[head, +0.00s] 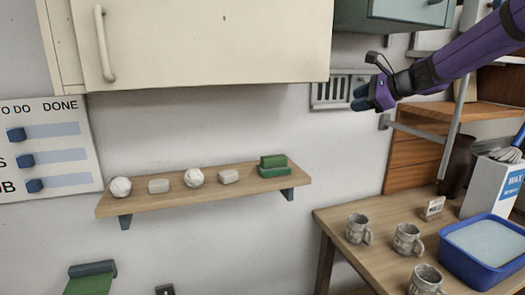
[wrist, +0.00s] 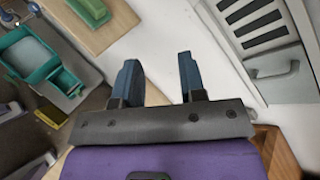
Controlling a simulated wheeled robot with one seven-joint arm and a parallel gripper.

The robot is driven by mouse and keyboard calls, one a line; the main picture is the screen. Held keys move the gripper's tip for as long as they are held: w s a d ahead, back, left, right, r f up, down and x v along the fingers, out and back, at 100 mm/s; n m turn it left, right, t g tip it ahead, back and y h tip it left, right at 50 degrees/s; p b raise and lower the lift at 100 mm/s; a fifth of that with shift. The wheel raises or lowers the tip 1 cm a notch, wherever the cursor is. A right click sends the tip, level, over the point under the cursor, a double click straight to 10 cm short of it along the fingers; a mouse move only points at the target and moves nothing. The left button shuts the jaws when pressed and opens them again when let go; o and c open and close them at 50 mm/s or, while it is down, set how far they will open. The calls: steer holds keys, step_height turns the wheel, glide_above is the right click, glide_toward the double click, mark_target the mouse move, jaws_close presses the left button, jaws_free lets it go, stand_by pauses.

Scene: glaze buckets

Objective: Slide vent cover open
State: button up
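The vent (head: 335,90) is a grey slatted panel on the wall, right of the cream cabinet. In the wrist view its dark slots (wrist: 256,20) show at the upper right. A plain grey section, which looks like the vent cover (wrist: 294,88), has a small handle (wrist: 275,72) and lies beside the slots. My gripper (head: 364,97) is in front of the vent's right part and hides some of it in the head view. In the wrist view my gripper (wrist: 160,78) has its two blue fingers apart with nothing between them. The handle is to their right, apart from them.
A cream cabinet (head: 200,45) hangs left of the vent, and a grey-green cabinet (head: 410,12) hangs above. A shelf (head: 220,192) with several small objects is below left. A table (head: 335,215) with mugs and a blue tub (head: 455,262) stands at the lower right.

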steer(key=s+a+f+n+g+h, duration=0.15)
steer(key=s+n, duration=0.35)
steer(key=s, duration=0.6)
steer(key=s+a+f+n+g+h, duration=0.1)
steer(key=s+a+n+g+h, duration=0.3)
steer(key=s, duration=0.7)
steer(key=s+d+f+n+h, duration=0.1)
steer(key=s+d+n, duration=0.3)
steer(key=s, duration=0.6)
steer(key=s+d+f+n+t+h, duration=0.1)
steer(key=s+d+f+n, duration=0.3)
steer(key=s, duration=0.6)
steer(key=shift+d+f+n+h, duration=0.15)
steer(key=shift+f+n+h, duration=0.15)
steer(key=shift+n+h, duration=0.5)
